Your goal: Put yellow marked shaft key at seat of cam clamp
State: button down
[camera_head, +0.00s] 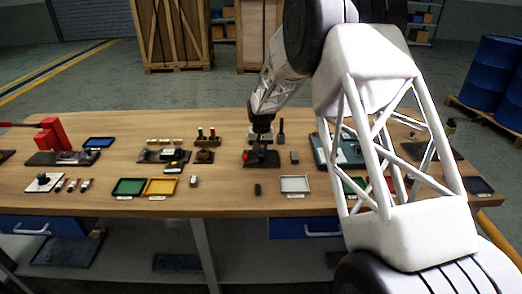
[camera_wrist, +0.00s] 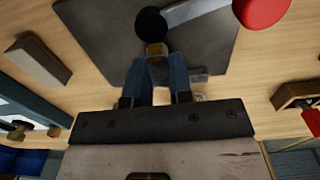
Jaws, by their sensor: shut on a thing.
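My gripper (camera_wrist: 155,88) is shut on a small piece with a yellow-orange face, the yellow marked shaft key (camera_wrist: 155,50), held between the fingertips. The key is too small to make out in the head view, where my gripper (camera_head: 262,138) is over the cam clamp. The cam clamp (camera_head: 268,161) has a dark base plate and a red knob. In the wrist view its grey plate (camera_wrist: 95,45) lies beyond the fingertips, with a black round part, a pale lever and a red knob. Whether the key touches the clamp, and its seat, cannot be told.
A grey block (camera_wrist: 38,62) lies left of the clamp in the wrist view. A blue-edged panel (camera_head: 350,150) stands right of the clamp in the head view. A white tray (camera_head: 294,184) and a small black piece (camera_head: 257,188) lie in front, with bare wood between.

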jog(key=shift+f, duration=0.3)
jog(key=c, duration=0.9)
grip_release()
jog(key=shift+c, duration=0.2)
jog(key=shift+r, duration=0.1)
jog(key=shift+r, duration=3.4)
